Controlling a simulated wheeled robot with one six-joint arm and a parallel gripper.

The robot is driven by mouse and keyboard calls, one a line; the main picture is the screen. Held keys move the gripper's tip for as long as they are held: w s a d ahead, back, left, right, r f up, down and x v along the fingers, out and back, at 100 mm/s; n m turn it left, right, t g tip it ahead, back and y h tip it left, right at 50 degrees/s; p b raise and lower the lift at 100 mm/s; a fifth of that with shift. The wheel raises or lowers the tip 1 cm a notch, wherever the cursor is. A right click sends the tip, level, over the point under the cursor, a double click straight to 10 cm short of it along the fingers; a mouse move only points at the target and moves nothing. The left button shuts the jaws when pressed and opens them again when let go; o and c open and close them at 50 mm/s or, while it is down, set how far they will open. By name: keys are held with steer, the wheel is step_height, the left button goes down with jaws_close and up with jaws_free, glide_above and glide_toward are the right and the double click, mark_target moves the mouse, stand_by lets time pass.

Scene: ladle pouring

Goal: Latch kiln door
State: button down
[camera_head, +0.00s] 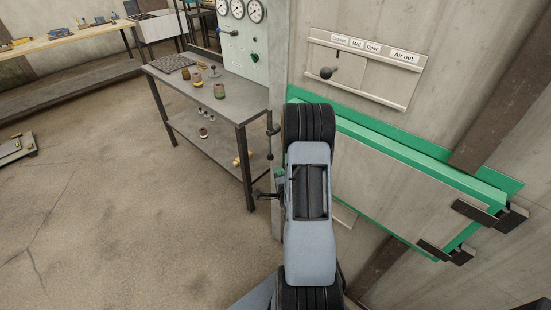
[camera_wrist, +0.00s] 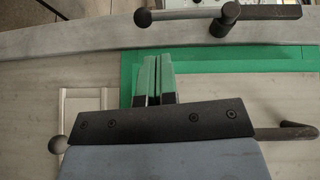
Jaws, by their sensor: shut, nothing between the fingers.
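The kiln door (camera_head: 400,180) is a pale panel with a green edge, set against a green frame on the wall at the right of the head view. I cannot tell whether it is fully closed. My gripper (camera_wrist: 158,78) is shut and empty, its green-tipped fingers together in front of the green edge in the wrist view. A black lever with a ball end (camera_wrist: 215,14) lies beyond the fingertips at the top. A second black bar (camera_wrist: 290,131) with a ball end passes behind the gripper body. In the head view my arm hides part of the door's left side.
Above the door is an "Air out" slider plate (camera_head: 360,70) with a black knob. Dark hinges (camera_head: 475,212) sit at the door's lower right. A grey table (camera_head: 185,82) with small jars stands left of my arm. The floor (camera_head: 110,220) at left is mostly clear.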

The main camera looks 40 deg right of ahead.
steer(key=shift+s+d+f+m+h, duration=0.2)
steer(key=shift+s+f+m+h, duration=0.1)
steer(key=shift+s+m, duration=0.3)
steer(key=p+x, duration=0.1)
steer(key=x, duration=0.9)
steer(key=shift+r+p, duration=0.15)
steer(key=shift+p, duration=0.25)
steer(key=shift+a, duration=0.1)
